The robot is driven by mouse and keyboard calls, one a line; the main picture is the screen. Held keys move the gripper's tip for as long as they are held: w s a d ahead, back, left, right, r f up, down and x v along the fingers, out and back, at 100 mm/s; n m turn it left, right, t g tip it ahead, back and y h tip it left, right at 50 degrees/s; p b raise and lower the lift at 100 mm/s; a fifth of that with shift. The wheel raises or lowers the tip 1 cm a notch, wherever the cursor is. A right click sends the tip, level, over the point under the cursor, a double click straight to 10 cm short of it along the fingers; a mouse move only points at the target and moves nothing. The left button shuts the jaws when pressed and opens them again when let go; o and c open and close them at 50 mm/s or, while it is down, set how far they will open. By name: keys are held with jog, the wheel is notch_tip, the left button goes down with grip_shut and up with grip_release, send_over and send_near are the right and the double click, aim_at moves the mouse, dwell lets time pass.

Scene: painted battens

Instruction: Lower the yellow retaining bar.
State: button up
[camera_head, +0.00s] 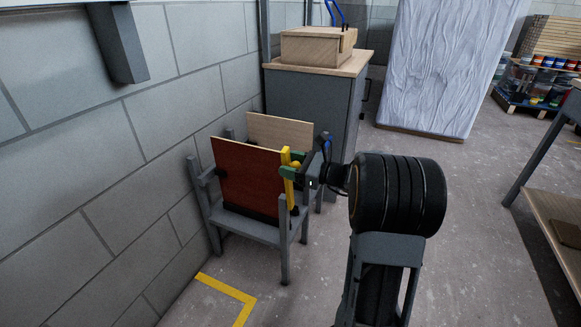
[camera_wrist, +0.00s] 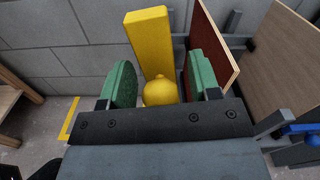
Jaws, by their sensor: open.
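The yellow retaining bar (camera_head: 288,177) stands upright at the front right edge of a grey rack (camera_head: 247,228), beside a dark red panel (camera_head: 246,178). In the wrist view the bar (camera_wrist: 149,42) rises beyond my gripper, with a round yellow knob (camera_wrist: 159,92) at its near side. My gripper (camera_head: 296,169) is at the bar. Its green-padded fingers (camera_wrist: 160,84) are open, one on each side of the knob, with gaps visible. I cannot tell whether either pad touches it.
A second, pale-edged panel (camera_head: 281,130) stands behind the red one. A grey cabinet (camera_head: 312,105) with a wooden top is behind the rack. A block wall (camera_head: 90,165) is close on the left. A workbench (camera_head: 553,205) stands at the right; the floor between is clear.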

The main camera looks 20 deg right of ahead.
jog(key=shift+w+a, duration=0.15)
jog(key=shift+w, duration=0.05)
jog(key=shift+c, duration=0.2)
grip_shut()
dwell(0.4)
